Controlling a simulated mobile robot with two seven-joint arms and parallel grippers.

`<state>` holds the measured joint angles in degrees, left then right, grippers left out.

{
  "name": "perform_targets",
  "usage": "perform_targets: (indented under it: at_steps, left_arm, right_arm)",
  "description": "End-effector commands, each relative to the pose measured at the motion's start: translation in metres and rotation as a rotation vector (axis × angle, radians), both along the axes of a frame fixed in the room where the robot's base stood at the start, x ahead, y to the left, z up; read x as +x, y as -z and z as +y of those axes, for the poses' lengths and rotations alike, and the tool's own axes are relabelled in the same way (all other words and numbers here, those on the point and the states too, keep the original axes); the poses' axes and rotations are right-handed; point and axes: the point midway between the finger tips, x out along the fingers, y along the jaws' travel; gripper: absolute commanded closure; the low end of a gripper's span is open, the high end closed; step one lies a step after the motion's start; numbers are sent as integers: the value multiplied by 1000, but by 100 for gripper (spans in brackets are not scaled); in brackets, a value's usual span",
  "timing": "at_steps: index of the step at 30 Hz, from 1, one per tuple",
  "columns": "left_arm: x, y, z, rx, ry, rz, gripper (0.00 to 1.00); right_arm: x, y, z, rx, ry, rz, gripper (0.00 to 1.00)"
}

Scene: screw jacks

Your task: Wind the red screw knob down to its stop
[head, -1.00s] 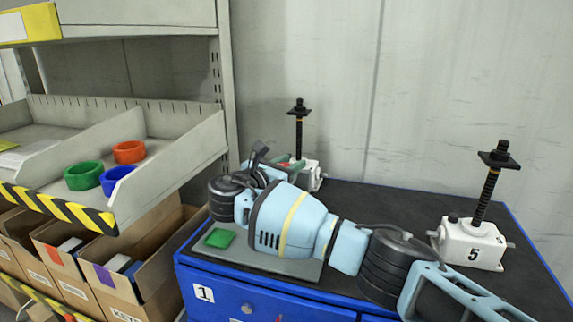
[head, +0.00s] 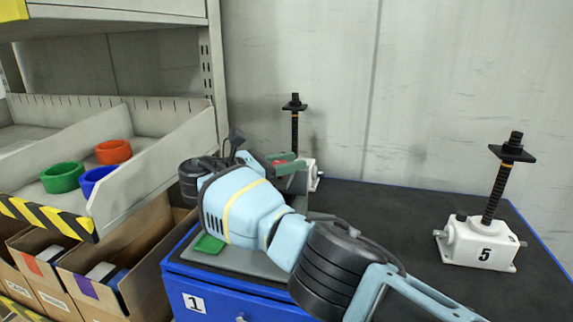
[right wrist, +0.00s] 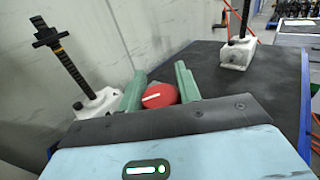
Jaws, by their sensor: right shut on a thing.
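The red screw knob (right wrist: 160,95), with a white line across its top, sits between the green fingers of my right gripper (right wrist: 160,88) in the right wrist view. The fingers are shut on it. In the head view my right gripper (head: 285,161) is at the back left of the bench, and only a little red of the knob shows there. My right arm hides most of what is under the knob. My left gripper is not in view.
A white screw jack marked 5 (head: 482,246) stands at the right of the dark bench top (head: 390,215). Another jack (head: 295,125) stands behind my right gripper. A grey plate with a green square (head: 209,244) lies at front left. Shelving with colored rings (head: 113,152) borders the left.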

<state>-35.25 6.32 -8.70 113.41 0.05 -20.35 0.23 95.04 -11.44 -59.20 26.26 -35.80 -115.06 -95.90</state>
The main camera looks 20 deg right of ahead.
Motion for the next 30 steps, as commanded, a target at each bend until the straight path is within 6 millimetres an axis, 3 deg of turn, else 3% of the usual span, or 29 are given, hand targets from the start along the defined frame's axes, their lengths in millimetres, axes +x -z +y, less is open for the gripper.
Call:
perform_targets:
  at_steps: [2,23,24,29,30]
  left_arm:
    - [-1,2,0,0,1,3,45]
    - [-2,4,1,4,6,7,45]
    - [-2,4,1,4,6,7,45]
    - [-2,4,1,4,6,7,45]
    - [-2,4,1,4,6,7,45]
  right_arm:
    - [0,-8,1,-7,9,-13,89]
    - [0,-11,0,-8,34,-18,90]
    - [0,-11,0,-8,34,-18,65]
    - [0,-8,0,-5,36,-14,45]
    - [0,-7,0,-4,36,-13,45]
